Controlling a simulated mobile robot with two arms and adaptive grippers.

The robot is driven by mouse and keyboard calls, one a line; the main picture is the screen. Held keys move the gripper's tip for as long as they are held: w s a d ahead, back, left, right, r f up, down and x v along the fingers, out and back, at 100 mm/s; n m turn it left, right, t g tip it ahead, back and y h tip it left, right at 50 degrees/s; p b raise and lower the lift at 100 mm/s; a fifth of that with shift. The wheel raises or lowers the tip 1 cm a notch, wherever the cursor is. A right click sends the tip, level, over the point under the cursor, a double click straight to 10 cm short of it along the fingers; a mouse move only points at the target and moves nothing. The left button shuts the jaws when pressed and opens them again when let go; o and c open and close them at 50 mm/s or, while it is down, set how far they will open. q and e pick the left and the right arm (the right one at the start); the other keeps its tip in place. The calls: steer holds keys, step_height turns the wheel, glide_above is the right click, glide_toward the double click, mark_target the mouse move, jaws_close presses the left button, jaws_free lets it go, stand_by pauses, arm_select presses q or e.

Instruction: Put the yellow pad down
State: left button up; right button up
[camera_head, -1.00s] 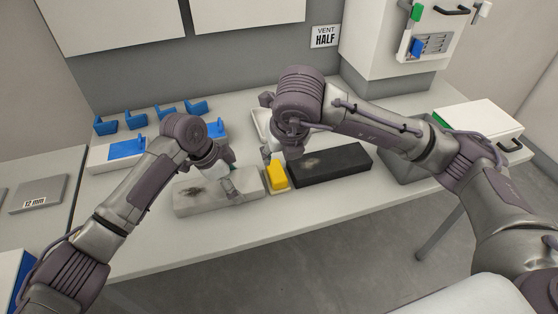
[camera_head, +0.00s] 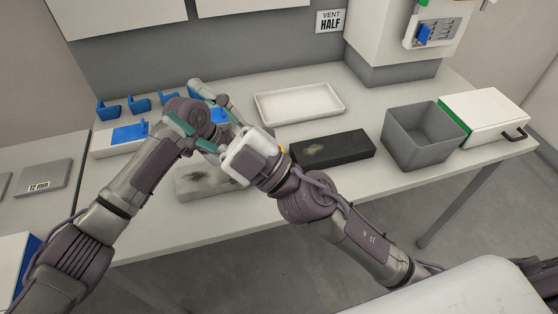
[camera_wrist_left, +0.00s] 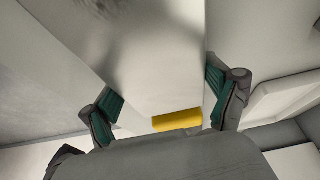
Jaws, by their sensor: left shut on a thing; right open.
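The yellow pad (camera_wrist_left: 177,120) shows past the end of a pale block in the left wrist view. In the head view only a yellow sliver (camera_head: 283,149) shows behind my right gripper. My left gripper (camera_wrist_left: 166,104) has its green-lined fingers on both sides of the pale grey block (camera_wrist_left: 160,65), shut on it; the pad is not between its fingertips. The block has a dark smudge on top and also shows in the head view (camera_head: 205,184), partly covered. My right gripper (camera_head: 193,103) is open and empty, its fingers spread up and left, hiding much of the left one.
A black block (camera_head: 335,148) lies right of the pad. Behind it is a white tray (camera_head: 300,88). A grey bin (camera_head: 422,140) and a white drawer box (camera_head: 485,117) stand at right. Blue holders (camera_head: 140,104) stand at the back left. The table front is clear.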

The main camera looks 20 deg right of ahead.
steer(key=w+d+f+m+t+h, duration=0.45)
steer(key=d+m+t+h, duration=0.2)
steer(key=m+h, duration=0.5)
steer(key=s+d+f+m+g+h, duration=0.1)
steer(key=d+f+m+g+h, duration=0.1)
steer(key=f, duration=0.4)
steer(key=s+d+f+m+g+h, duration=0.1)
steer(key=d+f+m+g+h, duration=0.2)
steer(key=f, duration=0.4)
steer(key=s+d+f+m+g+h, duration=0.1)
steer(key=d+f+m+g+h, duration=0.2)
steer(key=f, duration=0.3)
steer(key=shift+d+f+m, duration=0.3)
steer(key=shift+d+m, duration=0.25)
steer(key=shift+d, duration=0.1)
steer(key=shift+g, duration=0.25)
steer(key=x, duration=0.6)
steer(key=shift+s+d+f, duration=0.1)
steer(key=shift+d+f, duration=0.05)
steer(key=shift+f, duration=0.1)
steer(key=shift+x, duration=2.9)
steer(key=shift+r, duration=0.3)
jaws_close()
